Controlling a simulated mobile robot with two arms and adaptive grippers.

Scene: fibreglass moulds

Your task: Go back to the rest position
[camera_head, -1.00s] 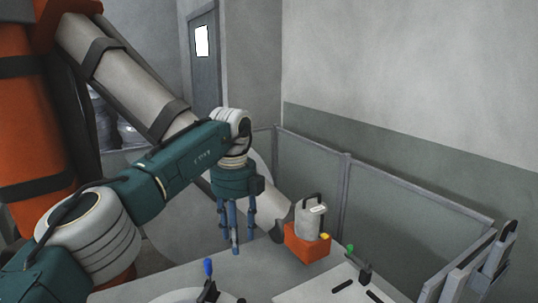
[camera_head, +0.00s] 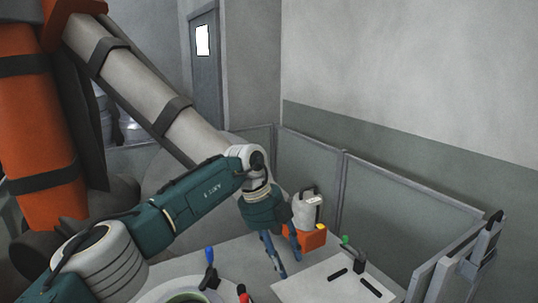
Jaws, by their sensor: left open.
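My left gripper (camera_head: 281,257) hangs from the teal and white left arm in the camera_head view. Its blue fingers point down over the grey table (camera_head: 237,254), apart and with nothing between them. The gripper is just left of the orange block and hides part of it. My right gripper is not in view.
A white canister (camera_head: 307,211) with a dark handle stands on an orange block (camera_head: 314,240). A white board (camera_head: 325,284) with black strips lies in front. A blue-topped clamp (camera_head: 209,270) and a green-topped clamp (camera_head: 357,257) stand nearby. Grey partitions (camera_head: 400,214) close the back and right.

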